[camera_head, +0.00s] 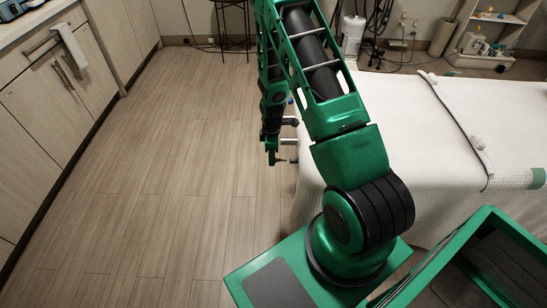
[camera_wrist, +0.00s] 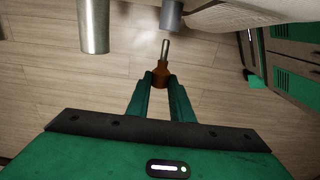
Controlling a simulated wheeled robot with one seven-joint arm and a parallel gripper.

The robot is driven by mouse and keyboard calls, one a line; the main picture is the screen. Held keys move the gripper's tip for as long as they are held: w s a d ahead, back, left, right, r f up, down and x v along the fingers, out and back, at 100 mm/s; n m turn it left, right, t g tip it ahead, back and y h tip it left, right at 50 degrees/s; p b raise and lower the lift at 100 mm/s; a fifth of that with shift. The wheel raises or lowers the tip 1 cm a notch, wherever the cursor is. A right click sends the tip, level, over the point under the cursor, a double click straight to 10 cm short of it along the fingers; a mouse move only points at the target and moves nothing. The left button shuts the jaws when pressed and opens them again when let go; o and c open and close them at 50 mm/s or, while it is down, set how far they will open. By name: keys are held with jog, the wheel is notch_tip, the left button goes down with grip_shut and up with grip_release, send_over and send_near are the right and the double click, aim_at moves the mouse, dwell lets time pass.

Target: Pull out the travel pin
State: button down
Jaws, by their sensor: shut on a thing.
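The travel pin (camera_wrist: 164,52) shows in the wrist view as a short silver shaft with an orange-brown knob (camera_wrist: 160,80). My gripper (camera_wrist: 161,78) is shut on the knob, one green finger on each side. The shaft points away from the gripper, and its far end lies close to the lower end of a grey metal cylinder (camera_wrist: 171,16). I cannot tell whether they touch. In the head view my gripper (camera_head: 273,158) hangs by the left edge of the white-covered bed (camera_head: 480,112); the pin is too small there to make out clearly.
A larger metal cylinder (camera_wrist: 93,26) stands left of the pin in the wrist view. Wooden floor (camera_head: 160,180) lies open left of the bed. Cabinets (camera_head: 50,100) line the left wall. A shelf unit (camera_head: 490,32) stands at the back right.

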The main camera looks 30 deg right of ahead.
jog(key=shift+a, duration=0.1)
jog(key=w+a, duration=0.3)
jog(key=a, duration=0.2)
jog(key=shift+w, duration=0.25)
dwell(0.4)
jog(key=shift+a, duration=0.1)
